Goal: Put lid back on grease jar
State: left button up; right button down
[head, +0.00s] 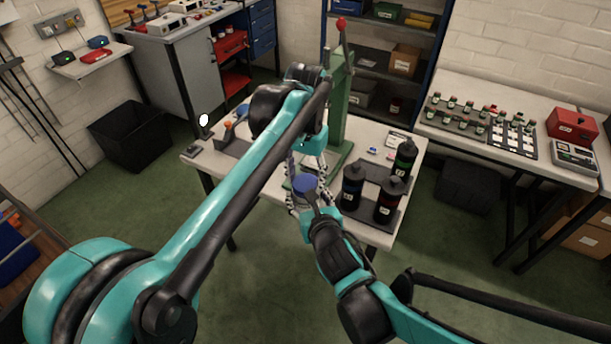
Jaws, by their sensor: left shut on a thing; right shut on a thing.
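A blue round lid (304,183) shows between my two grippers, above the front edge of the white work table. My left gripper (306,168) reaches down from above, with its fingers around the lid, and looks shut on it. My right gripper (303,204) comes from the front, just below the lid. It looks shut on the grease jar, which is mostly hidden by the fingers and the lid. I cannot tell whether the lid touches the jar or is a little apart from it.
The white table (408,150) carries a green press (339,110) behind my grippers. Dark bottles (389,198) stand close on the right. A black bin (130,133) stands on the floor at left. Another bench (470,92) with small jars is at right.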

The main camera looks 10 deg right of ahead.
pick_arm(q)
jog(key=m, duration=1.6)
jog(key=shift+w, duration=0.1)
jog(key=m, duration=0.6)
jog(key=shift+m, duration=0.4)
jog(key=m, duration=0.4)
jog(key=shift+m, duration=0.3)
jog(key=m, duration=0.4)
jog(key=shift+w, duration=0.1)
jog(key=o, duration=0.7)
